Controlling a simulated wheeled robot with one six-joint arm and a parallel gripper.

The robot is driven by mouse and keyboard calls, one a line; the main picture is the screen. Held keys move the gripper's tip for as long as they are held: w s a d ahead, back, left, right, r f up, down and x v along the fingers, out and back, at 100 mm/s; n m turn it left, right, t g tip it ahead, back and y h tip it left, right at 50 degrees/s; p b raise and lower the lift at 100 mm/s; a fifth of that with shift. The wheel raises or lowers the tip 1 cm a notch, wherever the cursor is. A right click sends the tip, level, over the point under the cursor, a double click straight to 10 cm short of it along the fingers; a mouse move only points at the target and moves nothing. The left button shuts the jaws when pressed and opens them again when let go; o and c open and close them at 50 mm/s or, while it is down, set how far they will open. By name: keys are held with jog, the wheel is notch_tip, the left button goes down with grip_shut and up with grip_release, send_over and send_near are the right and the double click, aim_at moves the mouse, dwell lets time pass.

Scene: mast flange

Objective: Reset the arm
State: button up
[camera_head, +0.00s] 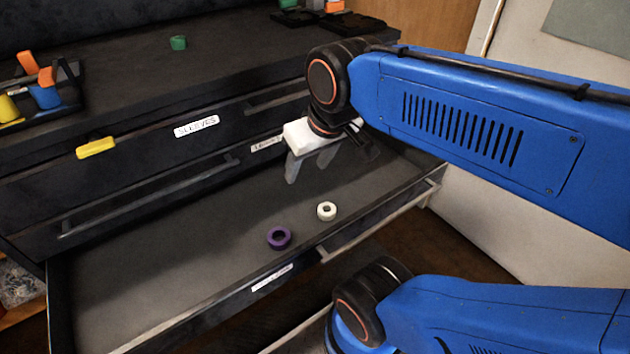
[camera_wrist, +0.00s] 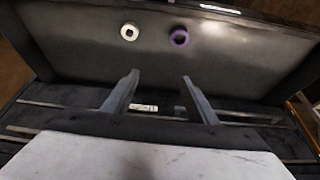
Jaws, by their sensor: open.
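My gripper (camera_head: 308,172) hangs over the open drawer (camera_head: 180,250) with its two grey fingers pointing down. It is open and empty. In the wrist view my gripper (camera_wrist: 158,85) shows its fingers apart with nothing between them. My blue arm reaches in from the right. A white ring (camera_head: 326,211) and a purple ring (camera_head: 279,238) lie on the drawer floor, nearer the drawer front than my gripper. The wrist view also shows the white ring (camera_wrist: 129,32) and the purple ring (camera_wrist: 179,37), beyond the fingertips and apart from them.
A cabinet top (camera_head: 130,70) stands behind the drawer, with a green piece (camera_head: 178,43) and a rack of coloured parts (camera_head: 45,92) on it. A closed drawer labelled SLEEVES (camera_head: 197,126) has a yellow piece (camera_head: 96,147) at its front. The open drawer's left floor is clear.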

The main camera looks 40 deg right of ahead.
jog(key=s+f, duration=0.2)
jog(key=f, duration=0.1)
jog(key=shift+s+f, duration=0.1)
jog(key=shift+s, duration=0.05)
dwell(1.2)
